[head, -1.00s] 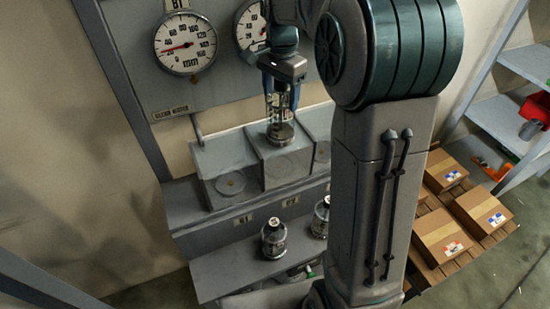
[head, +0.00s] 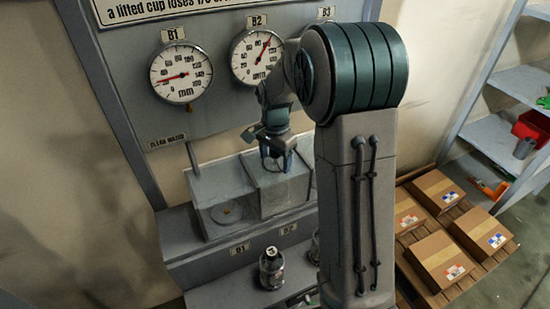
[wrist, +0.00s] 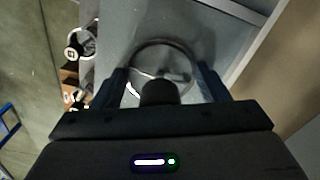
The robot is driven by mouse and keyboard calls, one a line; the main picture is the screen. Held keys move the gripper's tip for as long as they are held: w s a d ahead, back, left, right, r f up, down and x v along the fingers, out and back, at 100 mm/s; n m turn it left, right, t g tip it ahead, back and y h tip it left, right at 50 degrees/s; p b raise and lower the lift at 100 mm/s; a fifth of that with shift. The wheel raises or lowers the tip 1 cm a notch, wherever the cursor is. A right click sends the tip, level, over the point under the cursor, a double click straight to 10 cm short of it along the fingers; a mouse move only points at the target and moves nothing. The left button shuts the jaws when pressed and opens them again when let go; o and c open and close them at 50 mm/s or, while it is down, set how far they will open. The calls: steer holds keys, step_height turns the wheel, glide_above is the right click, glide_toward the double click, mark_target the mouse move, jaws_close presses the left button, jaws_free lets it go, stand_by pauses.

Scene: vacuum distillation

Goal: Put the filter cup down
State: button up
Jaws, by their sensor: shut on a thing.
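My gripper (head: 277,158) points down, low over the middle grey block under gauge B2. In the wrist view its two dark fingers (wrist: 162,84) stand on either side of the clear round filter cup (wrist: 137,52), shut on it. The cup's circular rim shows there, with a dark rounded part in front of it. In the head view the cup is too small and covered to make out clearly. I cannot tell whether its base touches the block (head: 290,193).
Gauges B1 (head: 181,73) and B2 (head: 256,58) are on the panel behind. Cardboard boxes (head: 438,189) lie on a pallet at right.

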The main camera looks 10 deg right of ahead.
steer(key=shift+f, duration=0.2)
steer(key=shift+f, duration=0.25)
steer(key=o, duration=1.6)
steer(key=shift+r, duration=0.15)
